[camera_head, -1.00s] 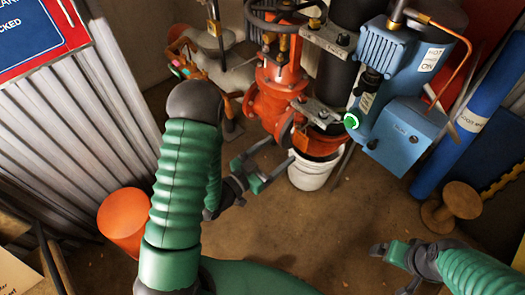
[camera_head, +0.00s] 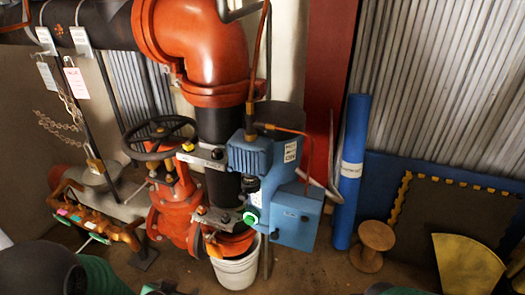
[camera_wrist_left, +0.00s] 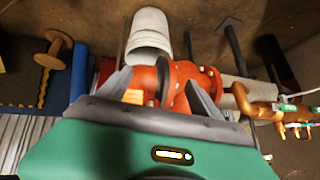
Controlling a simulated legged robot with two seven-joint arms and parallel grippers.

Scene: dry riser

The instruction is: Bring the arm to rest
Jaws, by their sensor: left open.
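My left arm enters at the lower left of the head view, its green sleeve cut by the bottom edge. Only a small dark part of my left gripper (camera_head: 162,288) shows there. In the left wrist view the left gripper (camera_wrist_left: 158,88) has its two grey fingers apart, with nothing held between them. The red valve body (camera_wrist_left: 185,75) and the white bucket (camera_wrist_left: 149,35) show beyond the fingers, apart from them as far as I can tell. Of my right arm only a green sliver shows at the bottom edge of the head view; its gripper is out of frame.
The red valve (camera_head: 175,205) with its black handwheel (camera_head: 160,135) stands beside the blue actuator box (camera_head: 298,218). The white bucket (camera_head: 236,268) is below. A blue roll (camera_head: 350,185) and a wooden spool (camera_head: 373,243) stand right. Manifold pipes (camera_head: 95,215) are at left.

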